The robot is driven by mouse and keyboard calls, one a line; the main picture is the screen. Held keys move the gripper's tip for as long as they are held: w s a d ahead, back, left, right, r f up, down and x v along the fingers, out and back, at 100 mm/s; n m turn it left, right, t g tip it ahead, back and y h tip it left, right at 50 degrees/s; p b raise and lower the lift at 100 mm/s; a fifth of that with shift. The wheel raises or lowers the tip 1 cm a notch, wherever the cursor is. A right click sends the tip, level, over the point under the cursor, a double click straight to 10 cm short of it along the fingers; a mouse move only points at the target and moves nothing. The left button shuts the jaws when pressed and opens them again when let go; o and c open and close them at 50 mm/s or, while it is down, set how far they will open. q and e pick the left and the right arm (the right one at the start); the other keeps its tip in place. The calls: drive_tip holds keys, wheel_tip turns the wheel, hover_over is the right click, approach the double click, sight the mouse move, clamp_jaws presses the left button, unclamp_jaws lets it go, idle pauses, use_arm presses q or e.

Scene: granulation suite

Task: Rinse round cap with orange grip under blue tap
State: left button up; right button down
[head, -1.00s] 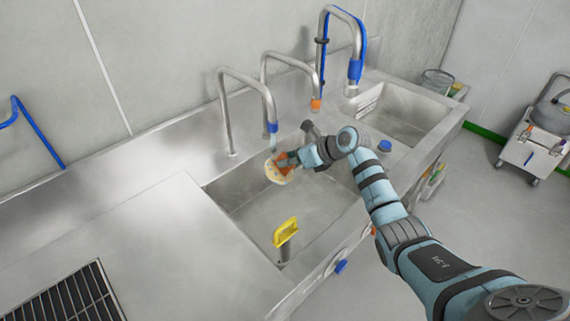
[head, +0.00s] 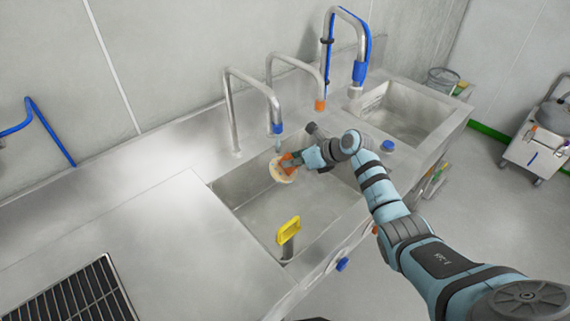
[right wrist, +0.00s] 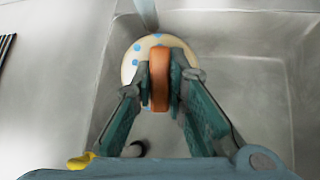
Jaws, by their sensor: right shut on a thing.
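My right gripper (head: 288,160) is shut on the orange grip (right wrist: 159,79) of the round cap (head: 282,174). The cap is a pale cream disc with blue spots, clear in the right wrist view (right wrist: 131,66). It is held tilted in the air inside the sink basin, just below the blue-tipped tap (head: 277,128). A short pale blue strip, apparently water, runs down from the tap toward the cap. It also shows at the top of the right wrist view (right wrist: 147,12); whether it touches the cap is unclear. My left gripper is out of view.
The steel sink basin (head: 262,222) has a yellow-handled piece (head: 289,230) standing near its front. An orange-tipped tap (head: 320,104) and a taller blue tap (head: 359,72) stand to the right, by a second basin (head: 405,112). Bare counter (head: 150,225) lies left.

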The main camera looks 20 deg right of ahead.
drive_tip(key=shift+w, duration=0.1)
drive_tip(key=shift+w+d, duration=0.35)
drive_tip(key=shift+d, duration=0.05)
drive_tip(key=s+d, duration=0.5)
drive_tip(key=s, duration=0.1)
drive_tip(key=shift+d, duration=0.3)
idle(1.3)
drive_tip(key=d+v, duration=0.1)
drive_tip(key=v, duration=0.5)
drive_tip(key=shift+w, duration=0.2)
